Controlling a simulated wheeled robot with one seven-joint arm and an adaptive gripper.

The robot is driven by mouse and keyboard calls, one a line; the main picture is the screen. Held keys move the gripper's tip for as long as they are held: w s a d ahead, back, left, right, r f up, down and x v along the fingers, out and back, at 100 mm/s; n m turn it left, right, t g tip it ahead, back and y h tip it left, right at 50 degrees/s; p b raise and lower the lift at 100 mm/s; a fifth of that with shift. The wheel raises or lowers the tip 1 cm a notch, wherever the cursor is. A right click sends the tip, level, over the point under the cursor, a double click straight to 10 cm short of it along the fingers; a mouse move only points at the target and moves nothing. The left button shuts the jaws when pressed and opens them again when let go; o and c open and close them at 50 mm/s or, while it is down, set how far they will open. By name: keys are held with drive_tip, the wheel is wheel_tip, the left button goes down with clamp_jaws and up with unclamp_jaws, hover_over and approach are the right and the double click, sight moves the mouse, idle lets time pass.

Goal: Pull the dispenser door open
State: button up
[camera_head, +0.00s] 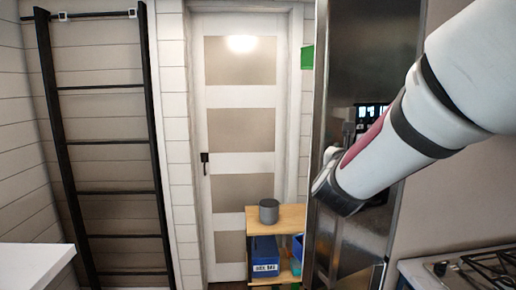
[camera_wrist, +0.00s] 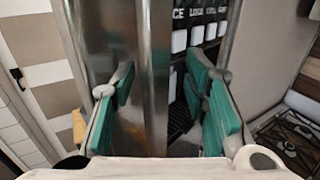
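The dispenser door is a tall brushed-steel front (camera_head: 362,60) at the right of the head view, with a dark control panel (camera_head: 372,113) on it. In the wrist view, a vertical steel bar (camera_wrist: 155,40), which looks like the handle, runs between my fingers. The panel's pale buttons (camera_wrist: 196,34) are to its right. My gripper (camera_wrist: 159,78) is open, with one green-padded finger on each side of the bar. I see gaps on both sides; contact lower down cannot be told. In the head view my arm hides most of the gripper.
A small wooden shelf unit (camera_head: 290,218) with a grey pot (camera_head: 269,211) and blue bins (camera_head: 264,255) stands left of the steel front. A panelled door (camera_head: 240,130) and black ladder (camera_head: 105,190) are behind. A hob (camera_head: 485,268) is at lower right.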

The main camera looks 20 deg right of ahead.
drive_tip(key=shift+a, duration=0.15)
drive_tip(key=v, duration=0.7)
drive_tip(key=shift+s, duration=0.15)
drive_tip(key=shift+a, duration=0.1)
drive_tip(key=s+f+m+g+y, duration=0.3)
drive_tip(key=s+f+m+g, duration=0.45)
drive_tip(key=s+m, duration=0.65)
drive_tip(key=s+a+f+m+y, duration=0.1)
drive_tip(key=a+m+y, duration=0.4)
drive_tip(key=a, duration=0.5)
drive_tip(key=s+a+f+m+y, duration=0.1)
drive_tip(key=a+m+y, duration=0.4)
drive_tip(key=a, duration=0.5)
drive_tip(key=f+m+t, duration=0.1)
drive_tip(key=m, duration=0.1)
drive_tip(key=shift+a+f+m, duration=0.3)
